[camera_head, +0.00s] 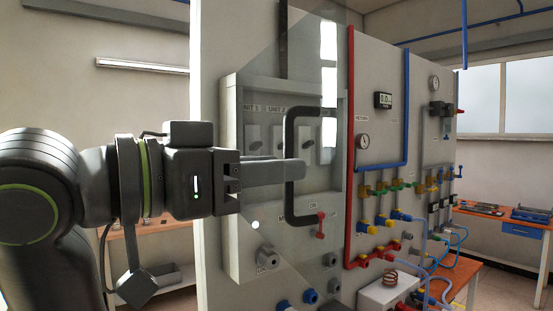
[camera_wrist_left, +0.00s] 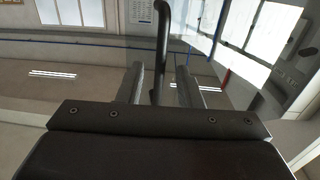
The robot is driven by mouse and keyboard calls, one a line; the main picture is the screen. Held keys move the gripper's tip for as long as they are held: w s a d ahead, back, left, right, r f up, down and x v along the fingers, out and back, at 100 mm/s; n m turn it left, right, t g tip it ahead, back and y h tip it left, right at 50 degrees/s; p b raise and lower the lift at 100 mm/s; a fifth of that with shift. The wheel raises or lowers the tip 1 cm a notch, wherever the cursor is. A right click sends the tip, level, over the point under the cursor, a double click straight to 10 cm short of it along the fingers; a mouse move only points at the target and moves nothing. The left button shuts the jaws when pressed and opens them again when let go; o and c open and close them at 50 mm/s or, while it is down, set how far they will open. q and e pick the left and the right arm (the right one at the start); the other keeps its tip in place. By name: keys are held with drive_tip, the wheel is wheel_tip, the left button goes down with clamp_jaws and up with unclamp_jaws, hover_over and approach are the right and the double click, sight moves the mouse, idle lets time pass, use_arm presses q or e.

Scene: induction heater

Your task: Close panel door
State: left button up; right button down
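The panel door is a clear glass pane (camera_head: 328,75) in front of the grey electrical box (camera_head: 232,190), with bright reflections on it; it stands at an angle and its edges are hard to make out. It bears a black bent handle (camera_head: 290,135). My left gripper (camera_head: 290,171) reaches in from the left at the handle's upright bar. In the left wrist view its two fingers (camera_wrist_left: 160,72) are apart, one on each side of the handle (camera_wrist_left: 161,40), with gaps visible on both sides. My right gripper is not in view.
Inside the box, switches (camera_head: 279,138) and a red lever (camera_head: 320,226) show through the glass. To the right, the wall panel carries a red pipe (camera_head: 350,130), blue pipes (camera_head: 406,100), gauges and valves. An orange workbench (camera_head: 515,222) stands at the far right.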

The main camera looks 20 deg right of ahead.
use_arm(q)
drive_tip(key=shift+w+d, duration=0.15)
drive_tip(key=shift+d, duration=0.45)
clamp_jaws()
